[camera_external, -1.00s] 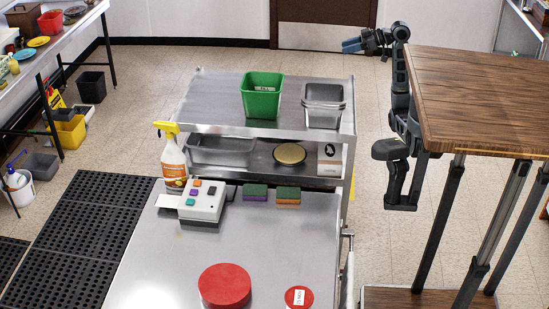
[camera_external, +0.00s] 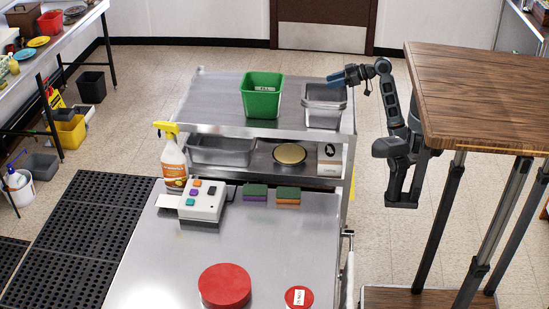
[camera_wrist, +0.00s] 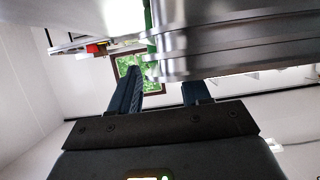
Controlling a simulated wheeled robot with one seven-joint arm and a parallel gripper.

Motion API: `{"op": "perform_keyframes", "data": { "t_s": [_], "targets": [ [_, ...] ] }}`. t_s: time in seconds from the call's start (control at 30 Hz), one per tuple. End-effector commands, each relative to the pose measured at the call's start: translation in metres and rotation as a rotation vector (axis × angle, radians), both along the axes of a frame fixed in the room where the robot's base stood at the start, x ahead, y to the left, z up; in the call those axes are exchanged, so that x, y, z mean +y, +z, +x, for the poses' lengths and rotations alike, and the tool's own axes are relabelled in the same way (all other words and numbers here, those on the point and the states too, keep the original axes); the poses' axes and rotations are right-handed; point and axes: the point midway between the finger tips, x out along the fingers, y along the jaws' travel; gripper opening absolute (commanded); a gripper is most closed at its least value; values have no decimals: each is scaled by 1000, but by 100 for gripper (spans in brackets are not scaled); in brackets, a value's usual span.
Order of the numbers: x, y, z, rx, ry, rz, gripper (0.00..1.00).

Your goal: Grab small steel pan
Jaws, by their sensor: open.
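The small steel pan (camera_external: 323,116) stands on the right part of the cart's upper shelf. It looks like a stack, with several rims one above another. My gripper (camera_external: 335,78) is at the far right edge of this pan, its blue fingers pointing left over or just behind the rim. In the wrist view, the steel rims (camera_wrist: 220,45) fill the upper right, above and close to the fingers. My gripper (camera_wrist: 166,88) has its two dark fingers apart, with nothing seen between them. I cannot tell whether a finger touches the rim.
A green bin (camera_external: 262,98) stands left of the pan on the same shelf. The lower shelf holds a larger steel pan (camera_external: 222,151) and a round dark dish (camera_external: 290,154). A wooden-topped table (camera_external: 480,95) stands close on the right. The upper shelf's left part is clear.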

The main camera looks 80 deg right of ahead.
Motion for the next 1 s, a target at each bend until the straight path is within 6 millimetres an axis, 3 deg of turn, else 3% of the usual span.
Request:
{"op": "perform_keyframes", "data": {
  "t_s": [0.17,0.43,0.93,1.0],
  "targets": [
    [0,-7,18,0,-1,2,47],
    [0,-9,21,-1,0,1,47],
    [0,-8,20,-1,0,1,0],
    [0,-8,20,-1,0,1,0]
  ]
}}
